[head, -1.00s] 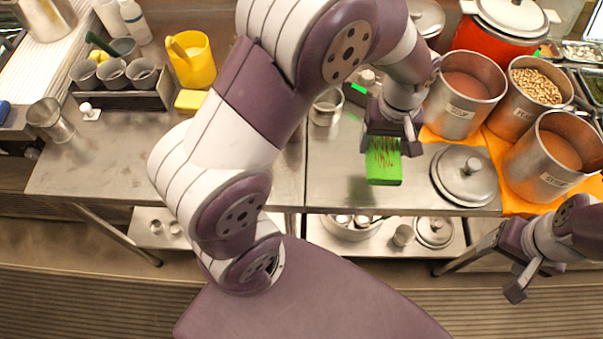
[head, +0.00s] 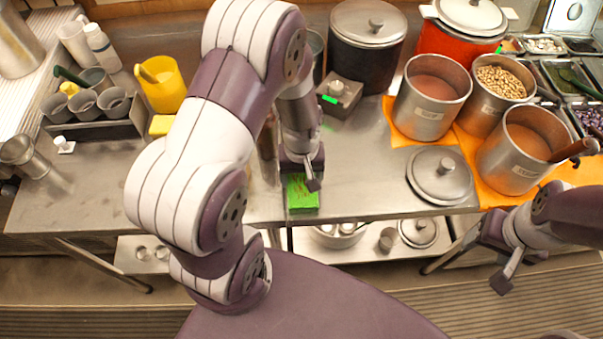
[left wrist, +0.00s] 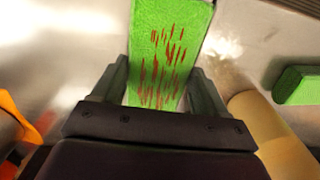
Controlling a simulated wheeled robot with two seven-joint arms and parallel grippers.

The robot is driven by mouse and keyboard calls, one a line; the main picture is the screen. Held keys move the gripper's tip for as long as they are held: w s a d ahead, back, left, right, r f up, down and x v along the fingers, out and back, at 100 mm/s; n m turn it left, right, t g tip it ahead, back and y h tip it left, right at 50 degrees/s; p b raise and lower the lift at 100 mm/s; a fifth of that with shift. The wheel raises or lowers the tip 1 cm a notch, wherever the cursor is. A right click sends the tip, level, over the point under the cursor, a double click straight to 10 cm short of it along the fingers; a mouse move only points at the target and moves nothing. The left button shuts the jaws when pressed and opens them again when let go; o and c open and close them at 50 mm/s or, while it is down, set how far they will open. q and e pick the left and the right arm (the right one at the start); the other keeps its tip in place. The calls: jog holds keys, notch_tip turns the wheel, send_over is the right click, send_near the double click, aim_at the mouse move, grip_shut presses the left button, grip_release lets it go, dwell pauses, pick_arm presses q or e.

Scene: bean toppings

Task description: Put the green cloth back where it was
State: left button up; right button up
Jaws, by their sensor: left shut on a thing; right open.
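The green cloth (head: 303,195), block-like with red streaks, is in my left gripper (head: 301,172) near the front edge of the steel table. In the left wrist view the cloth (left wrist: 166,50) sits between the two fingers of my left gripper (left wrist: 163,88), which is shut on it. Whether the cloth touches the table is unclear. A second green piece (left wrist: 298,86) lies on the steel at the right of the wrist view; I cannot make it out in the head view. My right gripper (head: 495,262) is open and empty at the lower right, in front of the table.
A steel lid (head: 440,175) lies right of the cloth. Several pots, such as the bean pot (head: 478,112), stand on orange cloth (head: 400,135). A yellow pitcher (head: 162,90) and a cup rack (head: 95,128) stand left. Bare steel (head: 365,175) lies between cloth and lid.

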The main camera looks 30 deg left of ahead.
aim_at(302, 179)
pick_arm(q)
jog(key=o, duration=0.9)
jog(key=shift+d+f, duration=0.1)
jog(key=shift+o, duration=0.2)
notch_tip(302, 179, up, 12)
jog(key=s+m, duration=0.1)
jog(key=m, duration=0.1)
jog(key=s+d+r+m+t, duration=0.1)
jog(key=s+m, duration=0.1)
jog(key=s+d+m, duration=0.1)
jog(key=m, duration=0.1)
jog(key=shift+s+d+r, duration=0.15)
jog(key=shift+d, duration=0.05)
